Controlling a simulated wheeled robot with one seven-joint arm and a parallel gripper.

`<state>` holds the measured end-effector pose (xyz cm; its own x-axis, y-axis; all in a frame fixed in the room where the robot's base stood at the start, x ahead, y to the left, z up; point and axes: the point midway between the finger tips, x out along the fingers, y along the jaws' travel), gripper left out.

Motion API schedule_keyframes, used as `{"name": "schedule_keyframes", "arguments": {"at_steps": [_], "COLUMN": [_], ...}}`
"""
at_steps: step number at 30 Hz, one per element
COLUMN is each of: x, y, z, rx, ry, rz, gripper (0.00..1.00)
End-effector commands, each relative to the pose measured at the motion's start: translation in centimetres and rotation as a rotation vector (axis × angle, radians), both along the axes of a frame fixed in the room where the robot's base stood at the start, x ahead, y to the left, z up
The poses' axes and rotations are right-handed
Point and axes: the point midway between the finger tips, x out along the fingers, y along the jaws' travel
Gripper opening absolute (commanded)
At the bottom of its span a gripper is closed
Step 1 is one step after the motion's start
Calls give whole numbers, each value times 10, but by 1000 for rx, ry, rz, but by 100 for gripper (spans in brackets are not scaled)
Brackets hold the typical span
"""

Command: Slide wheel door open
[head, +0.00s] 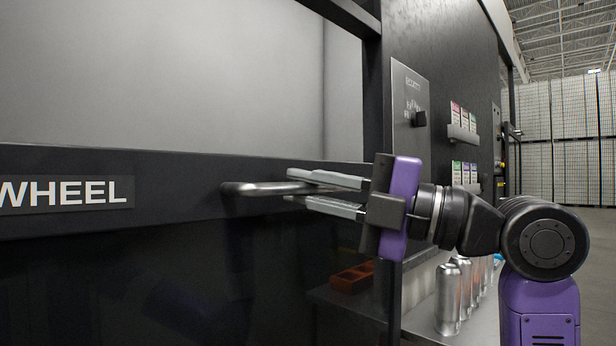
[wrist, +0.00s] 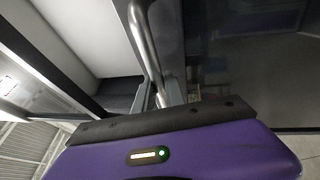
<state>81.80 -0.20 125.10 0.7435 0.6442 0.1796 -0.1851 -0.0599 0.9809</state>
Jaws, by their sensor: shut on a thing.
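The wheel door (head: 180,225) is a dark framed panel with a "WHEEL" label (head: 66,192) and a grey window above. Its metal bar handle (head: 262,188) runs sideways at the door's right part. My gripper (head: 325,188) reaches in from the right, with one finger above and one below the handle's right end, shut on it. In the wrist view the handle (wrist: 146,45) runs from the top down to the fingers.
Right of the door is a dark frame with a control panel (head: 410,110) and a black knob (head: 420,118). Small coloured boxes (head: 462,118) sit in wall holders. Stacked pallets fill the far right.

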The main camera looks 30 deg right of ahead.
Motion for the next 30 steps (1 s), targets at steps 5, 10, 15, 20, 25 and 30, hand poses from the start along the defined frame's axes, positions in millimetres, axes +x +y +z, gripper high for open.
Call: {"name": "schedule_keyframes", "arguments": {"at_steps": [5, 10, 15, 20, 25, 30], "x": [0, 0, 0, 0, 0, 0], "y": [-1, -1, -1, -1, -1, -1], "z": [-61, -107, -150, -184, -209, -224], "rx": [0, 1, 0, 0, 2, 0], "ry": [1, 2, 2, 2, 1, 0], "rz": [-1, -1, -2, -2, -2, -1], "gripper": [0, 0, 0, 0, 0, 0]}}
